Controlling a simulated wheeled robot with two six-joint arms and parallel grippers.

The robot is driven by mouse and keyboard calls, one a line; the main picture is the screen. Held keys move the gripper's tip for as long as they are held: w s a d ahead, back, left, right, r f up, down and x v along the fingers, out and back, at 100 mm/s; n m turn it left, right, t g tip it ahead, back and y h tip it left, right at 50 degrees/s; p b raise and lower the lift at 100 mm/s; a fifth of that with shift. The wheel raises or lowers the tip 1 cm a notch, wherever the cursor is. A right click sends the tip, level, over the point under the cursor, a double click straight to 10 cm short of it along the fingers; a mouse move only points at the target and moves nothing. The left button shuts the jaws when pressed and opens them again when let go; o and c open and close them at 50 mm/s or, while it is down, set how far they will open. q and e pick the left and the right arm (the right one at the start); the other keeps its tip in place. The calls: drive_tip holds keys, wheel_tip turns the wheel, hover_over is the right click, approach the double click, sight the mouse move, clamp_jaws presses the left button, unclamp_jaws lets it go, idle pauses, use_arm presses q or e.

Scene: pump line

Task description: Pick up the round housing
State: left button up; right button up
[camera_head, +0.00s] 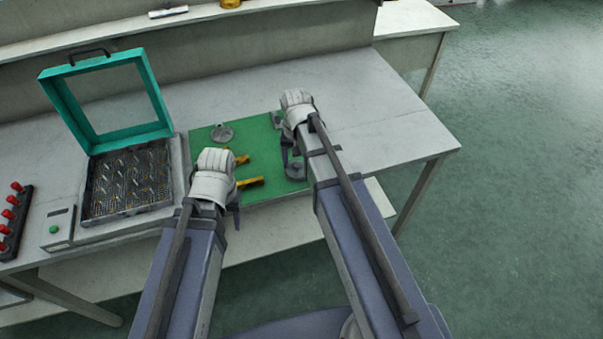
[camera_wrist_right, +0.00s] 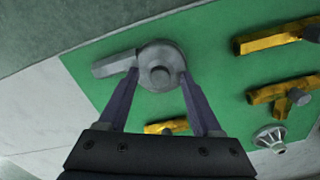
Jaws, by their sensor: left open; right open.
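The round housing (camera_wrist_right: 160,66) is a grey disc-shaped body with a central boss and a block-like outlet to its left. It lies near a corner of the green mat (camera_wrist_right: 215,62). In the head view the housing (camera_head: 295,170) is at the mat's right front, partly covered by my right gripper. My right gripper (camera_wrist_right: 159,78) is open, with one finger on each side of the housing in the wrist view; I cannot tell whether they touch it. My left gripper (camera_head: 233,208) is at the mat's front left, apart from the housing; its fingers are mostly hidden.
Yellow fittings (camera_head: 250,182) and a grey flange (camera_head: 222,132) lie on the mat. A teal-lidded open case (camera_head: 168,205) with a dark textured inside stands left. A row of red knobs (camera_head: 10,213) is at the far left. The table right of the mat (camera_head: 385,125) is clear.

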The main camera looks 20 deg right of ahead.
drive_tip(key=shift+c, duration=0.3)
clamp_jaws()
idle(0.4)
